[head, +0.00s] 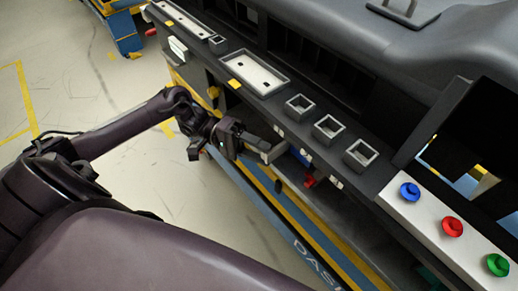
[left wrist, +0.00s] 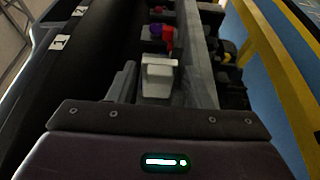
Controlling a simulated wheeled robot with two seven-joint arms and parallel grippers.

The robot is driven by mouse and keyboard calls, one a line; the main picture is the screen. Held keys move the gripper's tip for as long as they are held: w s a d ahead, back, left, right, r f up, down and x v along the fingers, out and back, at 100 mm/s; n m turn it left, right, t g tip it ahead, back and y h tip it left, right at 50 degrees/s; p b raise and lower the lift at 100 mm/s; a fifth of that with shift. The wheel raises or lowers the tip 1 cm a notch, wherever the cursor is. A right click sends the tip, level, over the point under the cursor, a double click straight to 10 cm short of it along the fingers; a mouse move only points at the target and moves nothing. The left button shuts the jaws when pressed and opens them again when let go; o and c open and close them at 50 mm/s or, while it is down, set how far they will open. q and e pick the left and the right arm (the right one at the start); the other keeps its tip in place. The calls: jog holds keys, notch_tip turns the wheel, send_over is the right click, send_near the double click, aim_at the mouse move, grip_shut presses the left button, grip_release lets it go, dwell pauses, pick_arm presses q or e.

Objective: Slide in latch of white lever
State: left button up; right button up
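The white lever (left wrist: 159,76) shows as a pale block in the middle of the left wrist view. My left gripper (left wrist: 160,84) has one grey finger on each side of it, with a gap between them, so it looks open. I cannot tell whether a finger touches the lever. In the head view my left gripper (head: 262,147) points at the underside of the dashboard front, where a pale part, likely the white lever (head: 274,152), shows at its fingertips. The lever's latch cannot be made out. My right gripper is not in view.
A red lever (head: 309,181) and a blue lever (head: 300,157) sit just right of my left gripper. Square sockets (head: 328,128) line the dashboard ledge above. A white panel with blue, red and green buttons (head: 452,227) is at the right. Open floor (head: 170,190) lies left.

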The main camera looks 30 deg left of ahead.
pick_arm(q)
jog(key=a+b, duration=0.3)
jog(key=a, duration=0.5)
jog(key=shift+b, duration=0.4)
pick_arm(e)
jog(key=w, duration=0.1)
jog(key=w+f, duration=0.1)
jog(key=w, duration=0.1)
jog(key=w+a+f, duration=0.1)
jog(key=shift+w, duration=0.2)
pick_arm(q)
jog(key=shift+s+d, duration=0.1)
